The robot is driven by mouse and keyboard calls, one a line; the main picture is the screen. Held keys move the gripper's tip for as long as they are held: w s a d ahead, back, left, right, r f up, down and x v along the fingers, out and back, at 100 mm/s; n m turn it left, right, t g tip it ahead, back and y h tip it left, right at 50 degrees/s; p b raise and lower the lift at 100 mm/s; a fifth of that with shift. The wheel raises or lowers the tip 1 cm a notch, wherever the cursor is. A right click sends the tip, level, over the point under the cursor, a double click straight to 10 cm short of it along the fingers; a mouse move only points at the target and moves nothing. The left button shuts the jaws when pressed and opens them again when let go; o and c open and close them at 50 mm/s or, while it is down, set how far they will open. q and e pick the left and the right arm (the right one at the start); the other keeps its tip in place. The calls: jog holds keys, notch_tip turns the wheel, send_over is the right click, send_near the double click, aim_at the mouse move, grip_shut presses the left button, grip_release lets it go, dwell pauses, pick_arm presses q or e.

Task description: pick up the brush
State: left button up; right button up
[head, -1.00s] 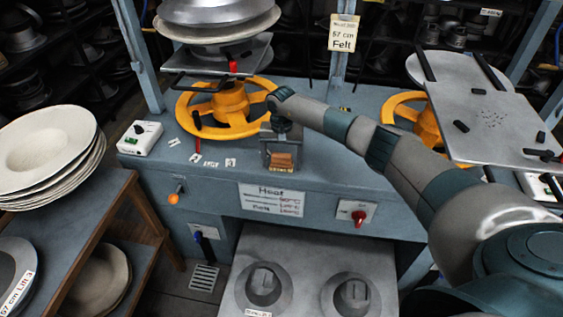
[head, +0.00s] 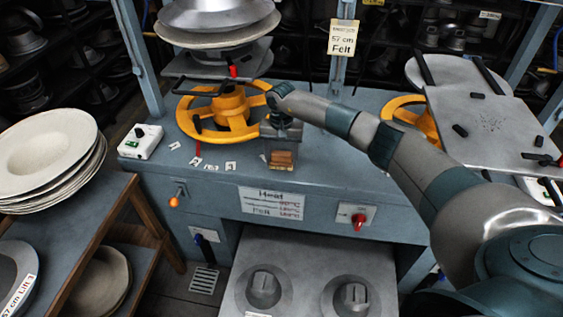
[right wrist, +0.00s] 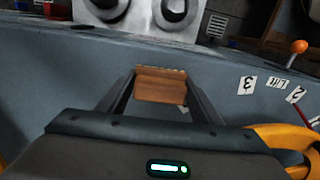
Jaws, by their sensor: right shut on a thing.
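The brush shows as a brown wooden block (head: 282,160) at the front edge of the blue press table. My right gripper (head: 281,152) reaches down onto it from above and is shut on it. In the right wrist view the wooden brush (right wrist: 161,84) sits between the two dark fingers, one on each side. Its bristles are hard to make out. I cannot tell whether it still touches the table. My left gripper is not in view.
Yellow handwheels (head: 225,112) stand on the press table (head: 345,165). A white control box (head: 140,141) and small number labels lie to the left. A stack of pale hat shapes (head: 48,150) is on a shelf at the left. A grey plate (head: 490,120) stands at the right.

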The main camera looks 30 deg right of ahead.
notch_tip(320, 180, up, 2)
jog(key=shift+d+r, duration=0.1)
jog(key=shift+d, duration=0.05)
jog(key=s+d+r+b, duration=0.1)
jog(key=d+r, duration=0.5)
jog(key=d, duration=0.5)
jog(key=shift+d, duration=0.2)
jog(key=shift+s+r, duration=0.1)
jog(key=o, duration=0.3)
jog(key=shift+c, duration=0.8)
jog(key=s+a+r+n+b, duration=0.15)
jog(key=s+a, duration=0.25)
jog(key=a, duration=0.4)
jog(key=s+a+r+n+b, duration=0.1)
jog(key=s+a+r+n, duration=0.15)
jog(key=a, duration=0.65)
jog(key=s+a+n, duration=0.1)
jog(key=s+a, duration=0.2)
jog(key=s, duration=0.3)
jog(key=s+a+r+n, duration=0.1)
jog(key=s+a, duration=0.1)
jog(key=s, duration=0.4)
jog(key=s+a+n+b, duration=0.1)
jog(key=s+a, duration=0.2)
jog(key=s, duration=0.2)
jog(key=shift+s+a+r, duration=0.25)
jog(key=shift+s+a, duration=0.1)
jog(key=shift+s, duration=0.05)
